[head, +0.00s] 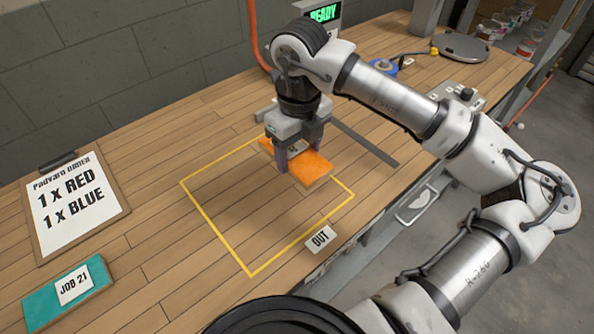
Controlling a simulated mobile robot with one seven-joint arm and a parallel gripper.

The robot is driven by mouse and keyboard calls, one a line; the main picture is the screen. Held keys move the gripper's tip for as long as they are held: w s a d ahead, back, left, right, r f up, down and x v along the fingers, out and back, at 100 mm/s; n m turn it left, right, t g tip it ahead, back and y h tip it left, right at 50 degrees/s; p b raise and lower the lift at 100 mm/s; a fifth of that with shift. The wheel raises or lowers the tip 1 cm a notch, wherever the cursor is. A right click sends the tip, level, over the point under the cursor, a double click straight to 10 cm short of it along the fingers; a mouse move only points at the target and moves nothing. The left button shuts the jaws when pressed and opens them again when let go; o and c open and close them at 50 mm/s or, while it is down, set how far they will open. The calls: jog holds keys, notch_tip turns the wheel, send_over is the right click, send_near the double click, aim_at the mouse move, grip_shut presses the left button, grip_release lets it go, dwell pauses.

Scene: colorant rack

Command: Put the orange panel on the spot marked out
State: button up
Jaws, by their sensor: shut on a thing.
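The orange panel (312,171) is a flat slab with a pale label on its top. It is at the upper right part of the marked spot, a yellow outline (216,230) on the wooden bench. My gripper (297,160) points down over the panel and is shut on it, one finger showing at its near left side. The panel's far left end is partly hidden by my gripper. I cannot tell whether the panel touches the bench or is held just above it. A white card reading OUT (320,239) lies at the outline's near right edge.
An order clipboard (75,205) and a teal JOB 21 panel (68,292) lie at the left. A dark flat bar (362,142) lies right of the panel. A READY display (323,14) stands at the back. Most of the outlined area is bare.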

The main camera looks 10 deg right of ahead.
aim_at(298, 186)
notch_tip(298, 186, down, 8)
jog(key=shift+r+p, duration=0.2)
jog(key=shift+p, duration=0.35)
jog(key=shift+f, duration=0.1)
jog(key=shift+f+b, duration=0.15)
jog(key=shift+b, duration=0.15)
jog(key=o, duration=1.1)
jog(key=shift+r+p, duration=0.35)
jog(key=shift+p, duration=0.1)
jog(key=shift+w+r+b, duration=0.1)
jog(key=shift+r+b, duration=0.25)
jog(key=shift+b, duration=0.05)
notch_tip(298, 186, up, 11)
jog(key=shift+b, duration=1.15)
